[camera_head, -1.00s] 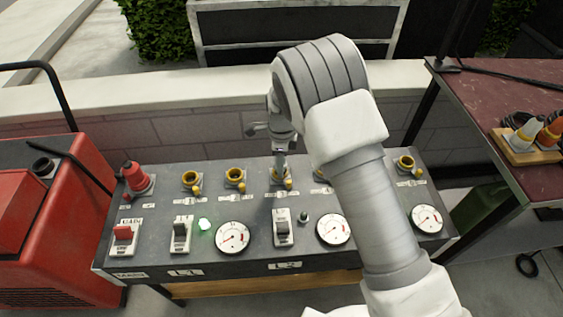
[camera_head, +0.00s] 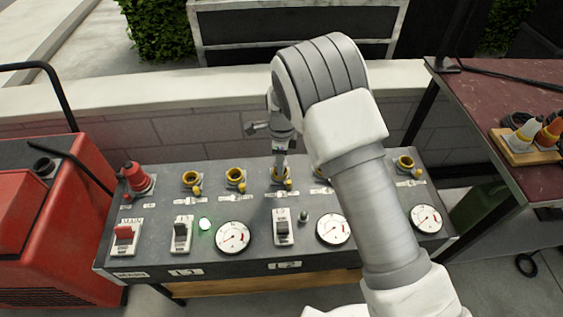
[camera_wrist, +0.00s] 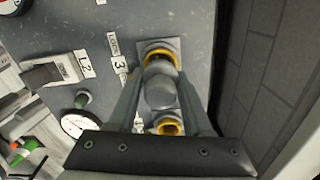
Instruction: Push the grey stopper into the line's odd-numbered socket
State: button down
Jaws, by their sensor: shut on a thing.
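My gripper (camera_wrist: 160,88) is shut on the grey stopper (camera_wrist: 160,90), which sits between its two fingers in the wrist view. The stopper's far end lies over a yellow-rimmed socket (camera_wrist: 158,47) beside a label reading 3 (camera_wrist: 119,64). The stopper covers much of that socket, and I cannot tell how far in it is. In the head view my gripper (camera_head: 281,163) points down at the middle socket (camera_head: 279,178) of the row. Another yellow-rimmed socket (camera_wrist: 171,128) shows between the fingers, nearer the palm.
Other yellow sockets stand along the dark panel (camera_head: 263,257), at left (camera_head: 191,178), (camera_head: 235,175) and far right (camera_head: 404,162). A red plug (camera_head: 137,178) fills the left end. Switches and gauges (camera_head: 233,237) lie in front. A low wall (camera_head: 200,137) stands behind. A tray of stoppers (camera_head: 522,150) is at right.

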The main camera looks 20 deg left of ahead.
jog(key=shift+r+p, duration=0.75)
jog(key=shift+r, duration=0.55)
jog(key=shift+f, duration=0.1)
jog(key=shift+f, duration=0.2)
jog(key=shift+f, duration=0.2)
jog(key=shift+f+b, duration=0.3)
jog(key=shift+b, duration=0.15)
jog(key=shift+f+b, duration=0.65)
jog(key=shift+f, duration=0.55)
dwell(1.1)
jog(key=shift+r, duration=0.1)
